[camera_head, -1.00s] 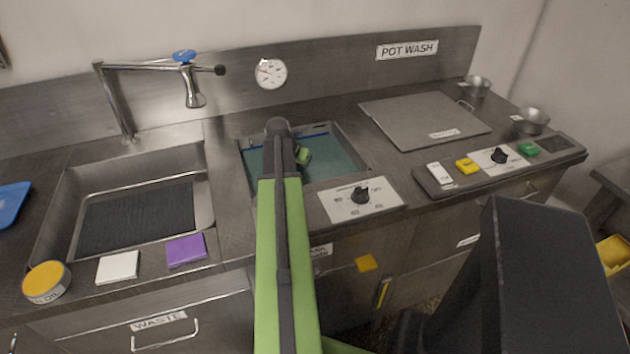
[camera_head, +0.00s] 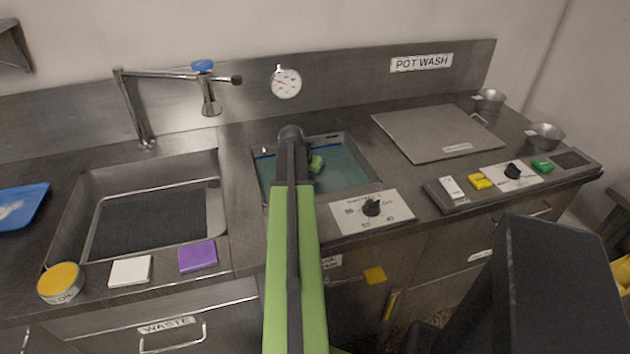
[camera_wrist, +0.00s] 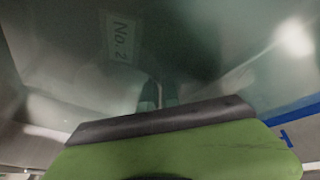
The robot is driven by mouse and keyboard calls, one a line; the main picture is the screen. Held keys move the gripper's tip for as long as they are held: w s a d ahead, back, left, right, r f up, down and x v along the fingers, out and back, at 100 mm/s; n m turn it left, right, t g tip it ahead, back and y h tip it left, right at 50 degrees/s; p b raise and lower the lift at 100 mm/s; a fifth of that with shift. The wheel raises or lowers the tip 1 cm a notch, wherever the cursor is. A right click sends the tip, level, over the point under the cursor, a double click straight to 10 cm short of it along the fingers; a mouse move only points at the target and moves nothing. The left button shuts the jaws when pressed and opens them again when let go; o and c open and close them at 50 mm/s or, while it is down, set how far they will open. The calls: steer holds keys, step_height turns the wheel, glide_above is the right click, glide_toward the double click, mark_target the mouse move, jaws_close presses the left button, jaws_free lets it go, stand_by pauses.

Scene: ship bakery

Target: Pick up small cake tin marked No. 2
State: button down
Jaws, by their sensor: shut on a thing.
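The tin marked No. 2 (camera_wrist: 122,38) fills much of the wrist view as a blurred grey metal surface, its label at the upper left. My gripper (camera_wrist: 159,97) shows there with two thin fingertips close together at the tin, shut on it. Exactly where the fingers grip is too blurred to tell. In the head view, my arm reaches over the basin of teal water (camera_head: 345,168). A small green piece, seemingly part of my gripper (camera_head: 316,164), shows in it. The tin is hidden behind my arm there.
An empty sink (camera_head: 210,215) with a tap (camera_head: 210,100) lies left of the basin. A flat grey lid (camera_head: 430,130) lies to the right, with small metal cups (camera_head: 546,136) beyond. A blue strip (camera_wrist: 295,112) shows in the wrist view.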

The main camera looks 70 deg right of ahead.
step_height(320, 180, up, 17)
steer(key=p, duration=1.6)
